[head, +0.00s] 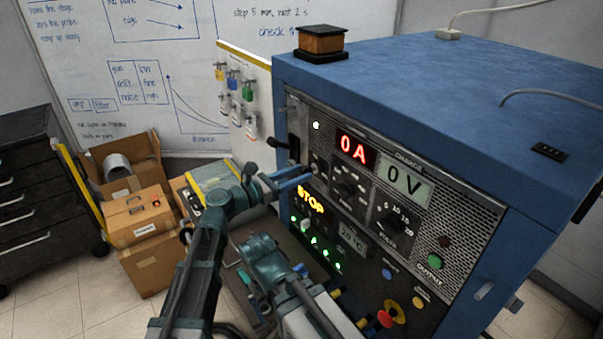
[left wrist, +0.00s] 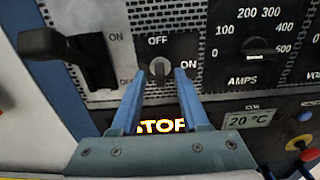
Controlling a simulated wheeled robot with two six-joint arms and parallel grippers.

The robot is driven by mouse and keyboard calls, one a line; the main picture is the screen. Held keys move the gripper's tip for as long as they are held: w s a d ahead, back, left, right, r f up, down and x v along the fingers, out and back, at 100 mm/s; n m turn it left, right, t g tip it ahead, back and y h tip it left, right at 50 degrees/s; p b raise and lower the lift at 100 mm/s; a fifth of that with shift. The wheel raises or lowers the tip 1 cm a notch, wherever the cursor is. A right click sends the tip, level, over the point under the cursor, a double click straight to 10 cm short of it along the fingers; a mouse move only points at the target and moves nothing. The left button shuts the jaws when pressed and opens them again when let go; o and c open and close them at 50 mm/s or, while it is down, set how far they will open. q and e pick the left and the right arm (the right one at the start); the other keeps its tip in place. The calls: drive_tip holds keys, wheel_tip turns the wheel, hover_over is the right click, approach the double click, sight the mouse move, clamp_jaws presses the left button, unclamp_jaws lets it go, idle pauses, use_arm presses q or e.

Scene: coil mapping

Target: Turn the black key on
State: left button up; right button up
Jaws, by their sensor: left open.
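The key switch (left wrist: 160,68) is in the left wrist view, on a small dark plate marked OFF at the top and ON at the right. Its grip stands roughly upright, in line with OFF. My left gripper (left wrist: 160,76) is open, with one blue finger on each side of the key. I cannot tell whether either finger touches it. In the head view the left gripper (head: 306,176) reaches the left part of the blue cabinet's front panel (head: 452,232), and the key there is too small to make out clearly. The right gripper's jaws do not show.
A large black lever (left wrist: 62,46) is left of the key, and the AMPS dial (left wrist: 257,50) is right of it. A lit STOP sign (head: 309,199) is below. A red emergency button (head: 394,309) is low on the panel. Cardboard boxes (head: 152,267) stand left.

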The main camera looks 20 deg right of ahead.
use_arm(q)
drive_tip(key=shift+w+d, duration=0.2)
drive_tip(key=shift+d, duration=0.45)
drive_tip(key=shift+c, duration=0.2)
clamp_jaws()
